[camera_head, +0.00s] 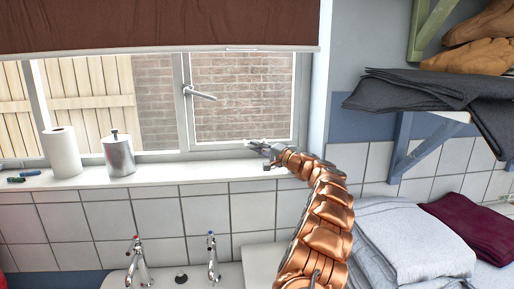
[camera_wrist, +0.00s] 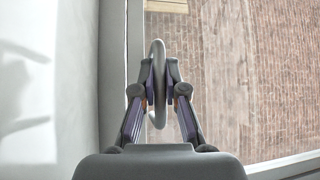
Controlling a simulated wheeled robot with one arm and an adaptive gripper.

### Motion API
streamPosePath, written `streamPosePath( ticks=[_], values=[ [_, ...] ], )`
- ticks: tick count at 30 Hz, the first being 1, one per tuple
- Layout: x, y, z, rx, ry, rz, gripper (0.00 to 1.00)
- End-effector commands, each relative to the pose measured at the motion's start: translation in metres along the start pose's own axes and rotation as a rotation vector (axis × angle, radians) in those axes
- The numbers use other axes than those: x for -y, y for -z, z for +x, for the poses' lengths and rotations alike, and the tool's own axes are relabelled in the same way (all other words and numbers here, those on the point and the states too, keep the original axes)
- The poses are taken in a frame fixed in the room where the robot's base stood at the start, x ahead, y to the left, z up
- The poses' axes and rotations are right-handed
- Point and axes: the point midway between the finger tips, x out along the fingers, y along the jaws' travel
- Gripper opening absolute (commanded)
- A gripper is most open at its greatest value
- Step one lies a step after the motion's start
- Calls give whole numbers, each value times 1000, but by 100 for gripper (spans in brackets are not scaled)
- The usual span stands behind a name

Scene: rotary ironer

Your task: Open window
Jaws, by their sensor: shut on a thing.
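The window has a right-hand pale framed casement (camera_head: 243,96) with a lever handle (camera_head: 199,93) on its left stile, pointing right and slightly down. I cannot tell whether the casement stands ajar. My gripper (camera_head: 256,145) is at the casement's lower edge, just above the sill. In the wrist view my gripper (camera_wrist: 160,90) is shut on a curled grey metal piece (camera_wrist: 157,46), which looks like the curl of a window stay. The rest of that piece is hidden behind my fingers and is too small to make out in the head view.
A paper towel roll (camera_head: 61,153) and a metal canister (camera_head: 118,155) stand on the sill (camera_head: 200,173), left of my gripper. A brown blind (camera_head: 160,24) hangs above. Taps (camera_head: 212,256) rise below. A shelf bracket (camera_head: 425,147) and folded cloths (camera_head: 415,242) are to the right.

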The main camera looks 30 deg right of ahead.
Motion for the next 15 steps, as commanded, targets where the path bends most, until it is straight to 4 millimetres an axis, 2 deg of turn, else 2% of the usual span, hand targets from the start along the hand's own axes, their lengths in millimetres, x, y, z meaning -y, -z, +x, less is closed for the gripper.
streamPosePath(
  ticks=[8,15],
  values=[
    [-3,0,2,-9,-3,-2,0],
    [-8,4,16,-77,-11,-15,0]
  ],
)
